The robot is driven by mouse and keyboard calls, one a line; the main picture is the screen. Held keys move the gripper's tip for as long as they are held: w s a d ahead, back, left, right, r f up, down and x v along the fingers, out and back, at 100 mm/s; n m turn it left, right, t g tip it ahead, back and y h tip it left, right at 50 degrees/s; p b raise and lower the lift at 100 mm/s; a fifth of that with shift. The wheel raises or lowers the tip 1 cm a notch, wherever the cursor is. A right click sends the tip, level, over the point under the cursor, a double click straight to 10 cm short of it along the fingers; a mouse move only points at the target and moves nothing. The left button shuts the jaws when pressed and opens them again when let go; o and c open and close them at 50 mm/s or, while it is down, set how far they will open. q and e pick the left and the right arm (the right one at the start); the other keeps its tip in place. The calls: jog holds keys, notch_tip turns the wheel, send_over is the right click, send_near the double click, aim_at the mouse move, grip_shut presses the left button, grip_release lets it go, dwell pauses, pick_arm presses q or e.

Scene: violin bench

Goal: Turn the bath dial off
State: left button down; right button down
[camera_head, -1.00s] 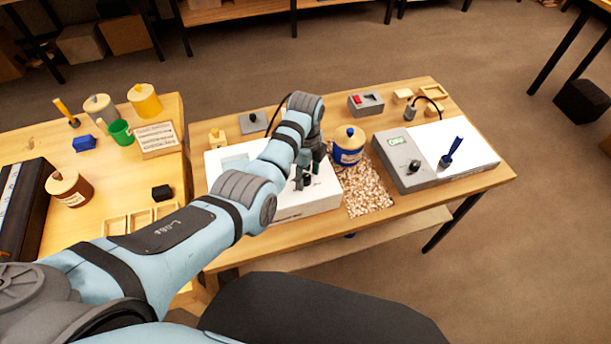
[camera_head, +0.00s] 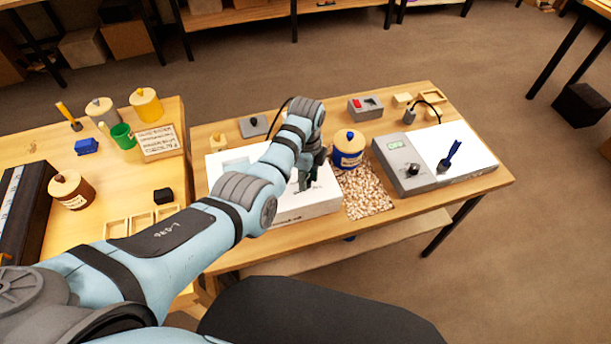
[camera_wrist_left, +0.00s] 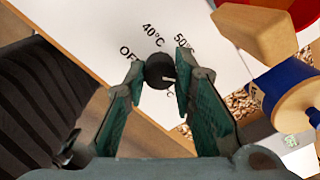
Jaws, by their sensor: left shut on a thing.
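The bath is a white box (camera_head: 290,212) on the bench in the head view; its white top (camera_wrist_left: 215,70) fills much of the left wrist view. The black round dial (camera_wrist_left: 158,70) stands on this top, with OFF, 40°C and 50°C printed around it. A short white pointer line on the dial faces right, away from OFF. My left gripper (camera_head: 306,187) is over the bath. In the left wrist view its green-padded fingertips (camera_wrist_left: 159,72) are shut on the dial, one on each side. The dial is hidden in the head view. My right gripper is out of view.
A grey unit with a dial and display (camera_head: 400,160) is farther right. A grey box with a red switch (camera_head: 366,106) stands behind.

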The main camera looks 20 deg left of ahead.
pick_arm(q)
jog(key=n+p, duration=0.1)
jog(key=n, duration=0.2)
jog(key=shift+s+n+p, duration=0.15)
jog(key=shift+n+p, duration=0.15)
jog(key=shift+p, duration=0.05)
jog(key=n+p, duration=0.1)
jog(key=n, duration=0.2)
jog(key=shift+f+n, duration=0.1)
jog(key=shift+n, duration=0.3)
jog(key=n, duration=0.9)
jog(key=shift+f+n+p, duration=0.15)
jog(key=shift+n+p, duration=0.25)
jog(key=n, duration=0.4)
jog(key=shift+s+n, duration=0.1)
jog(key=shift+n, duration=0.2)
jog(key=n, duration=0.4)
jog(key=shift+n, duration=0.3)
jog(key=n, duration=0.8)
jog(key=shift+n, duration=0.3)
